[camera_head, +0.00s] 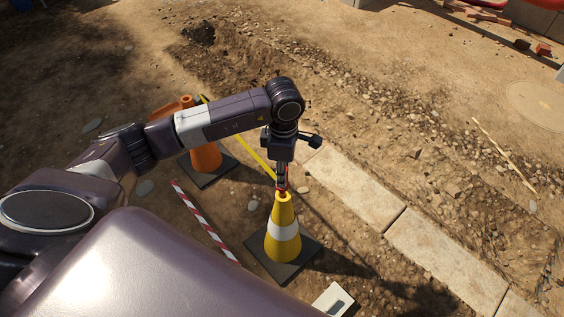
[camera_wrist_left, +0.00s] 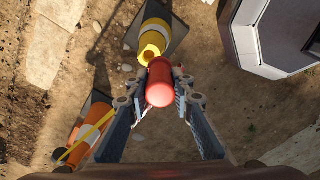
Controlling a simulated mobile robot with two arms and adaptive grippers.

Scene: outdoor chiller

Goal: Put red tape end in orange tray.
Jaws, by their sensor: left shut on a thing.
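My left gripper (camera_head: 281,183) points down just above the top of a yellow cone (camera_head: 283,240) with a white band. In the left wrist view its fingers are shut on a red rounded piece (camera_wrist_left: 160,85), which I take as the red tape end. The piece lies over or right at the cone's tip; I cannot tell if they touch. A yellow strip (camera_head: 256,158) runs from near an orange cone (camera_head: 205,157) towards the gripper. An orange shape (camera_head: 187,101) shows behind my arm; I cannot tell if it is the orange tray. My right gripper is not in view.
A red-and-white striped bar (camera_head: 205,222) lies on the ground left of the yellow cone. Pale paving slabs (camera_head: 355,190) run to the right. A white block (camera_head: 333,300) is at the bottom edge. Bare dirt and stones surround the cones.

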